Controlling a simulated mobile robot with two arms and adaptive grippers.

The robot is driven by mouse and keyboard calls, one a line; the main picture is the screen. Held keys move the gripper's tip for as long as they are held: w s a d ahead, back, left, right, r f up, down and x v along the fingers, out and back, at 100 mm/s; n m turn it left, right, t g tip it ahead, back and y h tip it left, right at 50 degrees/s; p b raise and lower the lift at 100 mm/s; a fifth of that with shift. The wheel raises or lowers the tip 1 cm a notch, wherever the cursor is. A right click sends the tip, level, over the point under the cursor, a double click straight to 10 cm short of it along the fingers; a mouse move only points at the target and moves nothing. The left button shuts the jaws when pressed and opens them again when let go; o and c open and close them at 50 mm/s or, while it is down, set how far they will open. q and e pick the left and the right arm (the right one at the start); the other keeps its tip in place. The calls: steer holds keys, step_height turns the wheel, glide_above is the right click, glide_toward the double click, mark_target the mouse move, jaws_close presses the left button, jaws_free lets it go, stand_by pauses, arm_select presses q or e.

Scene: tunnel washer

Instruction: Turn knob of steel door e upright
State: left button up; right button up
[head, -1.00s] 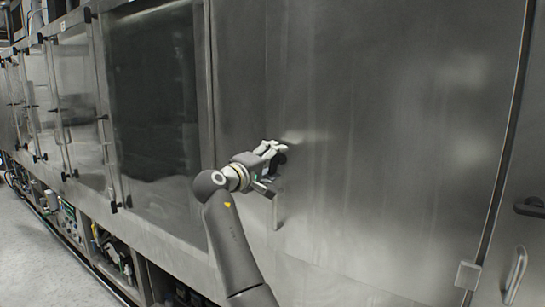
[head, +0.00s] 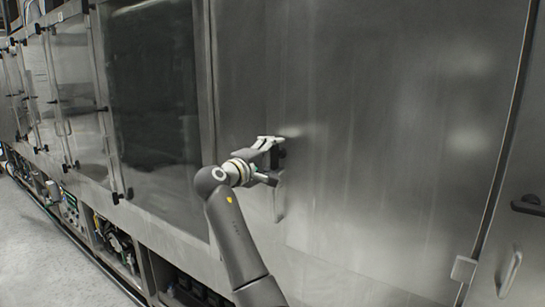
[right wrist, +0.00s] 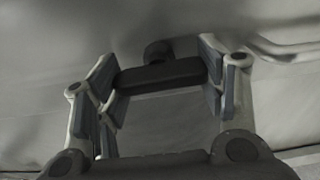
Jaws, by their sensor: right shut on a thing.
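The steel door (head: 380,120) is a large, plain metal panel that fills the middle and right of the head view. Its black knob (head: 282,154) is near the door's left side, mostly hidden by my right gripper (head: 277,159). In the right wrist view the knob (right wrist: 160,76) is a dark bar on a short round stem, lying across the space between the fingers. My right gripper (right wrist: 163,78) is shut on this bar, with a finger at each end. The knob's exact angle on the door cannot be told. My left gripper is not in view.
A vertical metal handle (head: 279,199) is just below the knob. A dark window panel (head: 155,90) and several more doors run off to the left. Another black knob (head: 528,205) is at the right edge. The grey floor (head: 40,240) is clear at lower left.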

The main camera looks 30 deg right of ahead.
steer(key=o, duration=1)
steer(key=shift+a, duration=0.1)
steer(key=v, duration=1.1)
steer(key=shift+s+a, duration=0.15)
steer(key=shift+a, duration=0.15)
